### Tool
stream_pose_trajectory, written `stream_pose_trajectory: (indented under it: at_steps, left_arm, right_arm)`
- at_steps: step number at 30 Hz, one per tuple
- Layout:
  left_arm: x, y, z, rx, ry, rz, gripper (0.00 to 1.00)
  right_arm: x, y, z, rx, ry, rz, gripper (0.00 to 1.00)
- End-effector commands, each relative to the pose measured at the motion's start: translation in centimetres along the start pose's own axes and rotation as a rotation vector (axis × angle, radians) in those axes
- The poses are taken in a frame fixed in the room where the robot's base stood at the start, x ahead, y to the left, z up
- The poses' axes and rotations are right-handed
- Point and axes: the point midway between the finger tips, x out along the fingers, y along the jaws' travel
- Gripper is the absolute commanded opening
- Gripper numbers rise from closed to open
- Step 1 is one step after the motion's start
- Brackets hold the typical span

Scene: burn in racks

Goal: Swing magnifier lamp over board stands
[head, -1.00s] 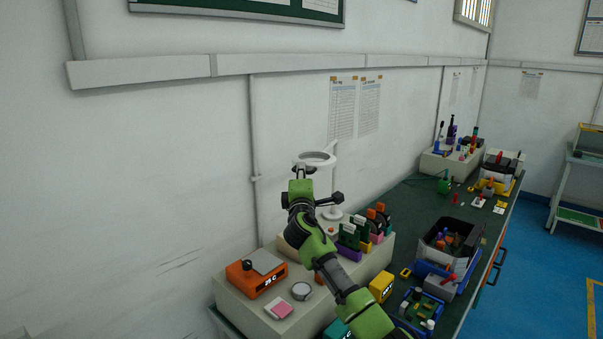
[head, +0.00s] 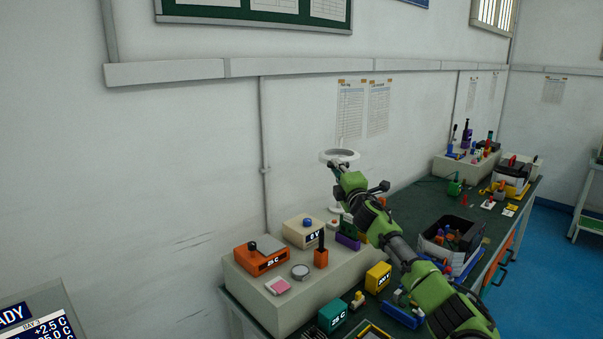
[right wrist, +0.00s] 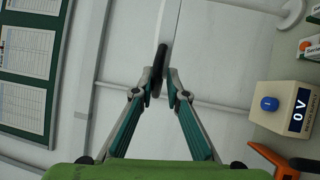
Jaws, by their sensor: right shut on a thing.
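The magnifier lamp's white ring head (head: 338,156) stands above the back of the bench, close to its pale post. My right gripper (head: 338,170) is at the ring's near edge. In the right wrist view the fingers (right wrist: 161,88) are closed around a dark grip (right wrist: 161,62) on the lamp, whose pale rim shows nearly edge-on above. The board stands, with a purple base (head: 348,241) and green boards, sit on the grey riser below and are partly hidden by my right arm. My left gripper is out of view.
A yellow box (head: 378,277) and a dark bin (head: 452,236) stand nearby. The wall is close behind.

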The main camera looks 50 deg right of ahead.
Motion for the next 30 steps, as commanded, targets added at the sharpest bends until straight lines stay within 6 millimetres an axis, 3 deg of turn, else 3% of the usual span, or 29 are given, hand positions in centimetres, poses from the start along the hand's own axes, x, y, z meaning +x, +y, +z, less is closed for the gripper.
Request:
stream_pose_trajectory:
  at_steps: [1, 4, 9, 13, 24, 30]
  left_arm:
    - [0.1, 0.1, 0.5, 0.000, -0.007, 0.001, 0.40]
    - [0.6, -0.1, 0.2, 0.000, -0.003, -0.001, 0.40]
    - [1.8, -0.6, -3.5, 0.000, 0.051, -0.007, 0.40]
    - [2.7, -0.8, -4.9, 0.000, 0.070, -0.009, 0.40]
    - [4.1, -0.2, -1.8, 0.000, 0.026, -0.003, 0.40]
    - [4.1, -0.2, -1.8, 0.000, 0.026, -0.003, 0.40]
  right_arm:
    - [-0.3, 0.7, 1.8, -0.016, 0.024, 0.012, 0.00]
    - [-1.0, 0.6, 3.9, -0.004, 0.078, 0.017, 0.00]
    - [-1.7, 0.5, 6.4, 0.012, 0.155, 0.024, 0.00]
    - [-2.0, 0.6, 8.0, 0.021, 0.199, 0.030, 0.00]
    - [-2.3, 0.8, 10.2, 0.039, 0.263, 0.037, 0.00]
    - [-2.4, 0.8, 10.4, 0.040, 0.269, 0.035, 0.00]
